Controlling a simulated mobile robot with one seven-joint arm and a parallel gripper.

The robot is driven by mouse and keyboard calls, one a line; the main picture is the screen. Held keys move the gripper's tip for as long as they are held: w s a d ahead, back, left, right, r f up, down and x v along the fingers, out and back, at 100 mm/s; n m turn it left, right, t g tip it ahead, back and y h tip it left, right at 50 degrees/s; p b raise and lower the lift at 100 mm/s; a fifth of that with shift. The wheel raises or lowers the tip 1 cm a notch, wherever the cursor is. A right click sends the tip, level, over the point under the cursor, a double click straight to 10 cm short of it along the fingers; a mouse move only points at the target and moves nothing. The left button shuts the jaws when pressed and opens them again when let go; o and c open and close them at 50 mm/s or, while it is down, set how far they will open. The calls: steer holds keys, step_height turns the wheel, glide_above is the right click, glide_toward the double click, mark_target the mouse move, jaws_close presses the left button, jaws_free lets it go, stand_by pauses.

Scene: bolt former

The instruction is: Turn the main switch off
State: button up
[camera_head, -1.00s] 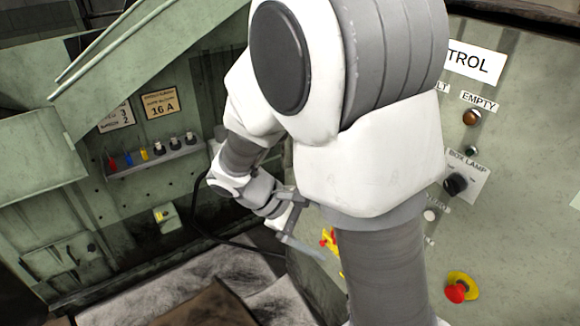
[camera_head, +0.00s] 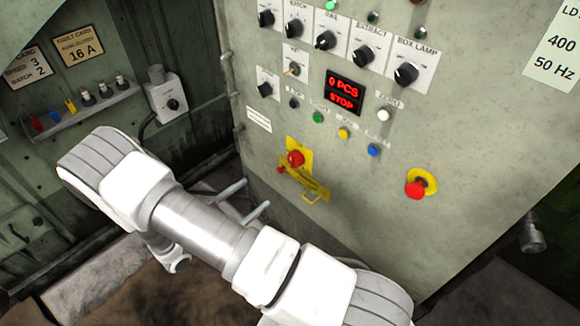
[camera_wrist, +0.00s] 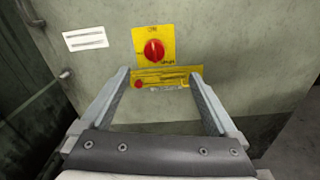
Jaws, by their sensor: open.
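The main switch (camera_head: 296,158) is a red rotary knob on a yellow plate, low on the left part of the grey-green control panel. In the wrist view the red knob (camera_wrist: 153,50) is just beyond my fingertips, slightly above the middle of the gap. A yellow hasp or tag piece (camera_head: 306,181) with a small red item hangs just below it. My gripper (camera_head: 247,201) is open and empty, its two fingers pointing at the panel, below and left of the knob. In the wrist view my gripper (camera_wrist: 160,72) spans the yellow piece below the knob, apart from the knob.
A red emergency stop (camera_head: 415,190) on a yellow ring sits right of the switch. Selector knobs (camera_head: 326,40), coloured buttons (camera_head: 343,133) and a display (camera_head: 344,92) reading "0 PCS STOP" are above. A grey box with a knob (camera_head: 167,100) is on the left wall.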

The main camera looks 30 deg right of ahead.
steer(key=f+n+t, duration=0.1)
steer(key=f, duration=0.1)
steer(key=b, duration=0.2)
glide_toward(291, 162)
steer(key=x, duration=0.9)
steer(key=shift+d, duration=0.2)
steer(key=shift+c, duration=0.3)
steer(key=c, duration=1.3)
